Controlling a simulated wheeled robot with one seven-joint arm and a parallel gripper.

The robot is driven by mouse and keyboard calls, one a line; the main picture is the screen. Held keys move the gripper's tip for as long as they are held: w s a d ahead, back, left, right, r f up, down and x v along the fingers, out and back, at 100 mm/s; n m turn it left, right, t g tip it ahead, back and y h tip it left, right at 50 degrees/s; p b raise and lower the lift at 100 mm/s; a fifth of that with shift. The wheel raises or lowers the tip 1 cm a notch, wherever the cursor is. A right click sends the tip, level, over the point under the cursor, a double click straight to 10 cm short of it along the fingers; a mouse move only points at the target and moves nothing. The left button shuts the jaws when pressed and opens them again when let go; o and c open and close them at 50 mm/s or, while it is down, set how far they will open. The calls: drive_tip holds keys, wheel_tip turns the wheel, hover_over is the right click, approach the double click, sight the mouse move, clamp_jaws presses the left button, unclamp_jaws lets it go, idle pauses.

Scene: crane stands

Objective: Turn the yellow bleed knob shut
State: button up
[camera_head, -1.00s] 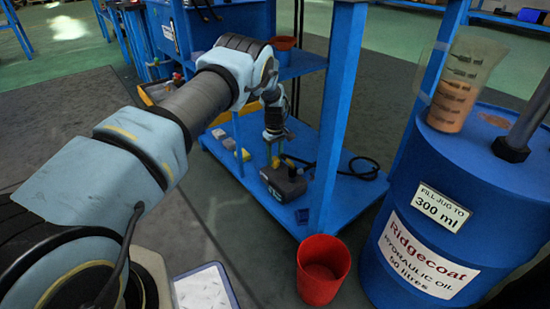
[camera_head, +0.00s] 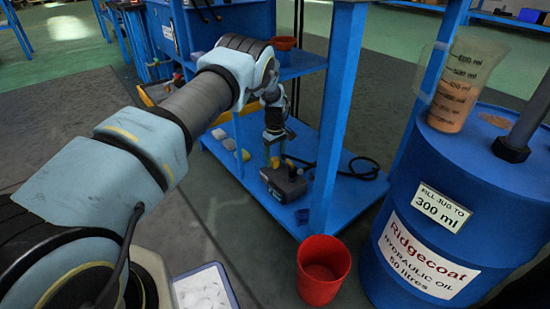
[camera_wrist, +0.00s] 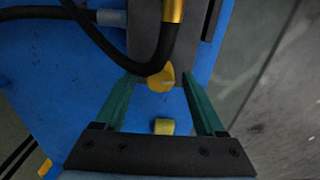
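The yellow bleed knob (camera_wrist: 161,78) sticks out from the end of a dark grey pump block (camera_wrist: 145,40) in the wrist view. My gripper (camera_wrist: 157,80) is open, with its two green fingers on either side of the knob and a visible gap to each. In the head view my gripper (camera_head: 275,160) points down at the left end of the pump block (camera_head: 284,184) on the blue shelf.
A black hose (camera_wrist: 100,40) curves over the block to a brass fitting (camera_wrist: 173,10). A small yellow block (camera_wrist: 164,126) lies between my fingers, lower in the wrist view. The blue post (camera_head: 338,120) stands right of the pump; a red bucket (camera_head: 322,270) is on the floor.

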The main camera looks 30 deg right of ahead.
sight(275, 159)
wheel_tip(275, 159, up, 11)
drive_tip(key=p, duration=0.3)
drive_tip(key=shift+p, duration=0.3)
drive_tip(key=shift+s+f, duration=0.1)
drive_tip(key=shift+s, duration=0.05)
idle(0.4)
